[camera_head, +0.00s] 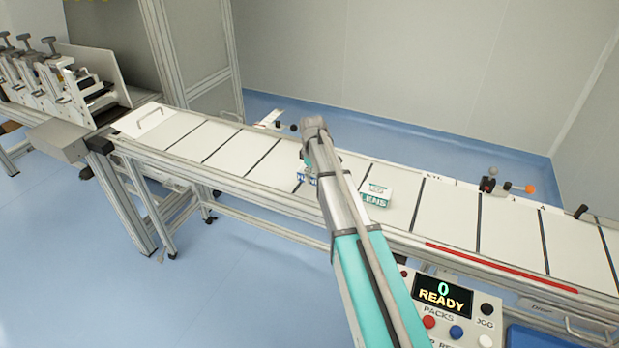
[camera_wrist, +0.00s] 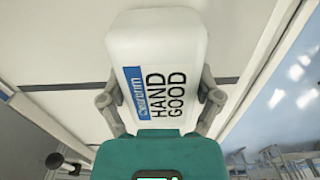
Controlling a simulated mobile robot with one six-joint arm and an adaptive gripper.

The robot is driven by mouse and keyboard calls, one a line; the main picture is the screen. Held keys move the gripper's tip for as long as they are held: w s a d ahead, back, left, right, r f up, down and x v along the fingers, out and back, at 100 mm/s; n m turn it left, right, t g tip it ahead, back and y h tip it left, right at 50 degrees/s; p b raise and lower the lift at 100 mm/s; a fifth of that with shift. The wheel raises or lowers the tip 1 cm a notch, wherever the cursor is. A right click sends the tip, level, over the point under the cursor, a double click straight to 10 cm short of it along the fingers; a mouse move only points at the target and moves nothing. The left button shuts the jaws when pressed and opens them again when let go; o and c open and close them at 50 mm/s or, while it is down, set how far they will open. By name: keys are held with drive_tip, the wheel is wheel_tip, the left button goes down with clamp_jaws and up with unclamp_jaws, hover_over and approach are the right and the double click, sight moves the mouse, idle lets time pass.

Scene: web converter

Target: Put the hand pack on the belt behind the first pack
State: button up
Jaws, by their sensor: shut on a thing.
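The hand pack (camera_wrist: 158,60) is a white pack with a blue label and the words HAND GOOD. It fills the middle of the wrist view, and my gripper (camera_wrist: 160,100) is shut on it, one finger on each side. In the head view a small part of the held pack (camera_head: 303,178) shows at the left of my arm, over the belt; my arm hides the rest. Another white and green pack (camera_head: 376,195) lies on the belt (camera_head: 447,208) just right of my arm. I cannot tell whether the held pack touches the belt.
Dark cross lines divide the belt into flat sections. A control panel (camera_head: 442,292) reading 0 READY stands in front at right. A machine with several clamps (camera_head: 60,80) is at the far left. Small knobs (camera_head: 490,183) stand along the back edge. The belt left of my arm is clear.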

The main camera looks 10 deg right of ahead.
drive_tip(key=shift+f, duration=0.15)
drive_tip(key=o, duration=1)
drive_tip(key=shift+o, duration=0.2)
drive_tip(key=shift+r, duration=0.25)
wheel_tip(320, 180, up, 12)
drive_tip(key=p, duration=1.2)
drive_tip(key=s+m, duration=1)
drive_tip(key=s, duration=1.9)
drive_tip(key=shift+s+a+m, duration=0.15)
drive_tip(key=shift+a+m, duration=0.25)
drive_tip(key=shift+a, duration=0.05)
